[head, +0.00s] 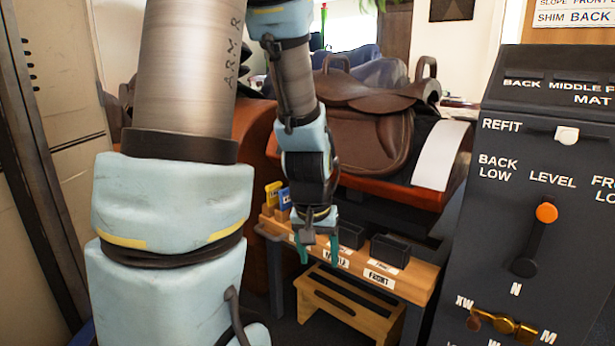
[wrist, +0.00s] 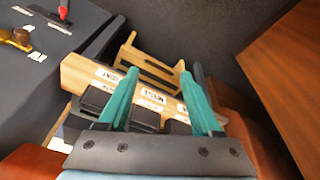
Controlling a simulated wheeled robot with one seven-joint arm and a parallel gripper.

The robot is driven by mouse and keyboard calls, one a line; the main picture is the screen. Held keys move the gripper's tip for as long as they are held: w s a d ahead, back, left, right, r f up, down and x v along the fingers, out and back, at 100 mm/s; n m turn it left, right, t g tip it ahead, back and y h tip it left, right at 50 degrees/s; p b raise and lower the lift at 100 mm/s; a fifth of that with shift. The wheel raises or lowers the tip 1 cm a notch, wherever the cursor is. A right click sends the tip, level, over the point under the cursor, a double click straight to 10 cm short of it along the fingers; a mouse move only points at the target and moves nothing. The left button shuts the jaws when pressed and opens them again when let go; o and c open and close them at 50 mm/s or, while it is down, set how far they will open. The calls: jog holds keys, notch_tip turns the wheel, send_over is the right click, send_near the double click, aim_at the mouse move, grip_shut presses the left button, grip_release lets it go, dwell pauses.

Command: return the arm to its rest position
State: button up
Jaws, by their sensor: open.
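My gripper (head: 319,250) hangs pointing down at the end of my arm, in front of the wooden bench with labelled slots. Its two green fingers are apart with nothing between them. In the wrist view my gripper (wrist: 165,98) also shows open and empty, with the bench (wrist: 75,72) beyond the fingers. My pale blue and grey arm fills the left and middle of the head view and hides part of the scene.
A brown saddle (head: 375,120) sits on an orange-brown stand (head: 390,190) behind my gripper. The bench (head: 415,285) holds dark boxes (head: 391,250) and yellow and blue cards (head: 284,198). A wooden step (head: 350,306) is below. A dark control panel (head: 550,230) stands at right.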

jog(key=s+a+r+n+g+y, duration=0.15)
jog(key=s+a+r, duration=0.25)
jog(key=a, duration=0.5)
notch_tip(320, 180, up, 24)
jog(key=p, duration=2.5)
jog(key=shift+w, duration=0.25)
